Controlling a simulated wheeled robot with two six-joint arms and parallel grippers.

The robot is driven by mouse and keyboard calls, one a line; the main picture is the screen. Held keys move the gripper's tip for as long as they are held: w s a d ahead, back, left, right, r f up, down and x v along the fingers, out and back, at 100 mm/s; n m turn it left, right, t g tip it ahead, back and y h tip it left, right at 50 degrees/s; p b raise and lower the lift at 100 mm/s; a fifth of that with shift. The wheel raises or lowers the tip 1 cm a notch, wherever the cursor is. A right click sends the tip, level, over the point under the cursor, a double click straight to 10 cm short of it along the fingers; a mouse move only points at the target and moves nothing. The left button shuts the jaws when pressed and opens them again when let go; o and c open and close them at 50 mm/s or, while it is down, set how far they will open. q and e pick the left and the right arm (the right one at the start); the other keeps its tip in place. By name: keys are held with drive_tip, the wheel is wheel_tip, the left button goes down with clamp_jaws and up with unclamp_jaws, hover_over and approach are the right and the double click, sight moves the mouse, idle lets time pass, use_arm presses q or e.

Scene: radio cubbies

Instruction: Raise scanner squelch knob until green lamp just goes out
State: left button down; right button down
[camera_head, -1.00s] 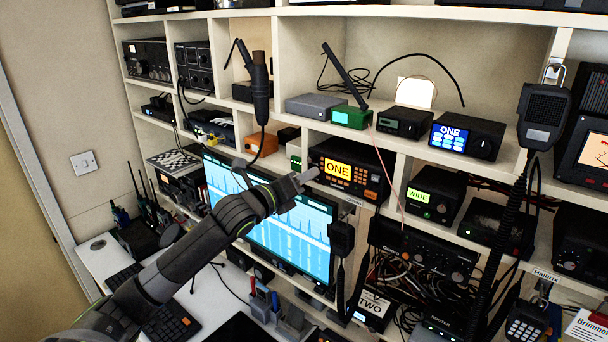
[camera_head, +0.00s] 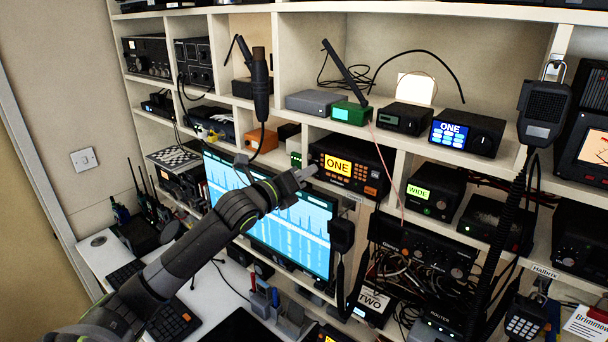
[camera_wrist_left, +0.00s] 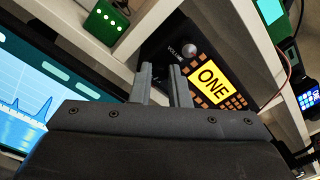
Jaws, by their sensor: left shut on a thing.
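The scanner (camera_head: 372,175) is a black radio with an amber display reading ONE, on the middle shelf right of the large monitor. Its display also shows in the left wrist view (camera_wrist_left: 209,84). My left gripper (camera_head: 310,173) is at the left end of its front. In the left wrist view the two fingers (camera_wrist_left: 161,76) are nearly closed at the front panel, shut on a small knob that they mostly hide. A silvery volume knob (camera_wrist_left: 189,51) shows just beyond the fingertips. I cannot make out the knob's setting or a lit green lamp on the scanner. My right gripper is out of view.
A hanging microphone (camera_head: 261,85) is above the arm. A small green-lit box (camera_head: 295,154) is left of the scanner, and a radio reading WIDE (camera_head: 432,194) is to its right.

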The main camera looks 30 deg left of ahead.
use_arm(q)
drive_tip(key=shift+f+n, duration=0.1)
drive_tip(key=shift+n, duration=3.9)
drive_tip(key=c, duration=1.4)
unclamp_jaws()
drive_tip(key=shift+o, duration=0.2)
